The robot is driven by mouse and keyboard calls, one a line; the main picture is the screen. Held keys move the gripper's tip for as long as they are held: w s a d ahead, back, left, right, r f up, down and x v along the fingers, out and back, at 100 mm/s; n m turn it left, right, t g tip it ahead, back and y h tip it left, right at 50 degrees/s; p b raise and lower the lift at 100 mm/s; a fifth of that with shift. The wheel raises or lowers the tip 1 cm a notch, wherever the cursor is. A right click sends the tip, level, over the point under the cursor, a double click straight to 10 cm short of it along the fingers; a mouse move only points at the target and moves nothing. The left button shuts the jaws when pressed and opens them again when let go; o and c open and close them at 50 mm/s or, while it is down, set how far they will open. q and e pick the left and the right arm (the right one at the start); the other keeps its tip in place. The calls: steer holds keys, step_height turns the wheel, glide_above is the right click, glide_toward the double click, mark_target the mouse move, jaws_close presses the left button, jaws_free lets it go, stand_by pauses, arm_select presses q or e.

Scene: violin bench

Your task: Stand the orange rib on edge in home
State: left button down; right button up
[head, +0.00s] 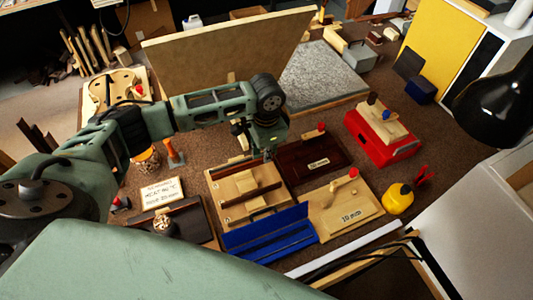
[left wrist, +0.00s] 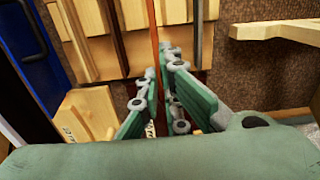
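A thin orange-brown strip, which looks like the orange rib (left wrist: 155,35), runs upright in the left wrist view, against a pale wooden fixture (left wrist: 140,12). My left gripper (left wrist: 162,70) has its fingers on either side of the strip's line, with a narrow gap between them. I cannot see contact with the strip. In the head view my left gripper (head: 268,154) points down at the upper right edge of the tan wooden tray (head: 217,195), which holds wooden blocks and dark strips. I cannot make out the orange rib there, nor a place marked home. My right gripper is not in view.
A dark red tray (head: 300,172) and a tan board (head: 335,200) with labels lie right of the tan tray. A blue holder (head: 268,236) stands in front. A red box (head: 385,145), a yellow container (head: 397,198) and a white sign (head: 161,192) stand around.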

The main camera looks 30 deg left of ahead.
arm_select(q)
step_height(320, 180, down, 4)
steer(key=b, duration=0.3)
steer(key=shift+r, duration=0.25)
steer(key=shift+f, duration=0.55)
steer(key=shift+f+b, duration=0.3)
steer(key=shift+f, duration=0.75)
steer(key=c, duration=1.9)
jaws_free()
steer(key=shift+o, duration=0.2)
